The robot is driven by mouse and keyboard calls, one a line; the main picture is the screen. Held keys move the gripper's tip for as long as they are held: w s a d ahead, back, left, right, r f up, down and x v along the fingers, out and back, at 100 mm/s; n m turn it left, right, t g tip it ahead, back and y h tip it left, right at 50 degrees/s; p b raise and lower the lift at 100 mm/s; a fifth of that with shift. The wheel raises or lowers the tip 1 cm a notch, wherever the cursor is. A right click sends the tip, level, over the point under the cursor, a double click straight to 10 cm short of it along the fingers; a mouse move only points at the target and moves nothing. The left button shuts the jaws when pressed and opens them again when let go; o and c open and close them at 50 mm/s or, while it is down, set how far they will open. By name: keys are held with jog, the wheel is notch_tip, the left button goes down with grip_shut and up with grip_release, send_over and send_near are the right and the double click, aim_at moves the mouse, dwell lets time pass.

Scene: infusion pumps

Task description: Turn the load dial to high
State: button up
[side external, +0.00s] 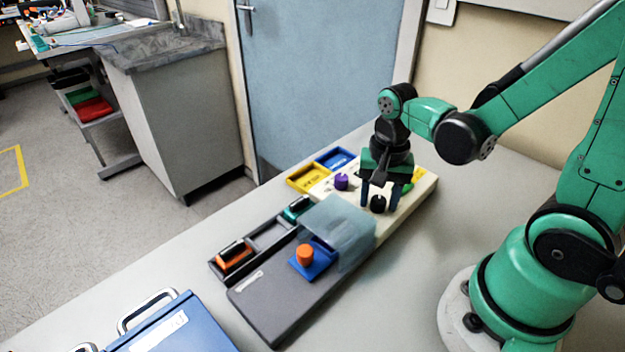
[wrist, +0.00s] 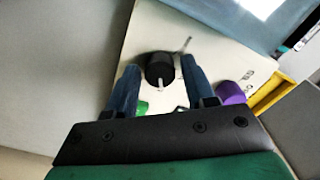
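A black round dial (side external: 378,204) stands on the cream panel (side external: 425,190); I cannot read a load label on it. In the wrist view the black dial (wrist: 158,66) shows between my fingers, with a small pale mark on its lower edge. My gripper (side external: 380,198) points down over the panel with its blue fingers apart, one on each side of the dial. In the wrist view my gripper (wrist: 160,76) is open; small gaps seem to show beside the dial. Contact and fingertip height are hard to tell.
A purple knob (side external: 341,182) stands beside the dial. A translucent cover (side external: 340,225) and an orange knob (side external: 304,254) lie toward the front left. Yellow (side external: 307,178) and blue (side external: 335,159) trays sit behind. A blue case (side external: 175,328) is at the front. The table at right is clear.

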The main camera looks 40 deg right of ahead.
grip_shut()
jog(key=shift+n, duration=0.4)
jog(key=n, duration=0.5)
jog(key=shift+n, duration=0.3)
jog(key=n, duration=0.5)
jog(key=shift+n, duration=0.3)
jog(key=shift+o, duration=1.9)
grip_release()
